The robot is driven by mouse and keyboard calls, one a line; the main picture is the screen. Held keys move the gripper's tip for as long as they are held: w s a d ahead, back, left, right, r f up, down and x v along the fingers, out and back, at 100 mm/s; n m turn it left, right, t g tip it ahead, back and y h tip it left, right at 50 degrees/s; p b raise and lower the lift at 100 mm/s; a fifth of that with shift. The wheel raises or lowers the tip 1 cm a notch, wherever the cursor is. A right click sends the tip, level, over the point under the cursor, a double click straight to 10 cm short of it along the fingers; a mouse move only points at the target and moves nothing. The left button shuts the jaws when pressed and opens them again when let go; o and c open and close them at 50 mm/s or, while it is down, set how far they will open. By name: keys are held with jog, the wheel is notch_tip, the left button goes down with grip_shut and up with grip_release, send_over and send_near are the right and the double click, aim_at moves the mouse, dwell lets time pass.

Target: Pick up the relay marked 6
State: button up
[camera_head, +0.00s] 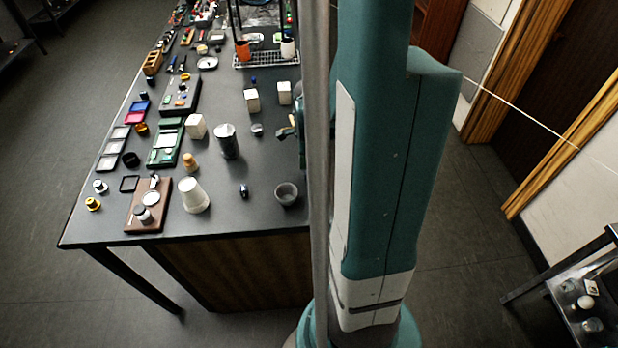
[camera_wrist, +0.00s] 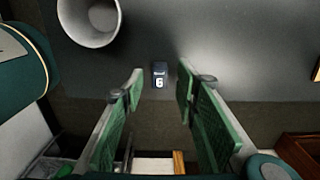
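The relay marked 6 (camera_wrist: 159,76) is a small dark block with a white 6 on its upward face. It sits on the dark tabletop near the middle of the wrist view. My gripper (camera_wrist: 160,82) is open, with green-padded fingers to the left and right of the relay in the picture. The relay shows in the gap, and no finger visibly touches it. I cannot tell how far above it the fingers are. In the head view my gripper is mostly hidden by a column and my arm. A small dark block (camera_head: 244,190) there may be this relay, but its marking is unreadable.
A pale hollow cup (camera_wrist: 91,20) stands left of the relay in the wrist view. The head view shows a crowded table (camera_head: 225,222) with a white cup (camera_head: 193,196), a grey cup (camera_head: 287,194), a dark canister (camera_head: 227,142) and a brown board (camera_head: 136,219).

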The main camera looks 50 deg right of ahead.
jog(key=shift+f, duration=0.25)
dwell(0.4)
jog(key=c, duration=0.9)
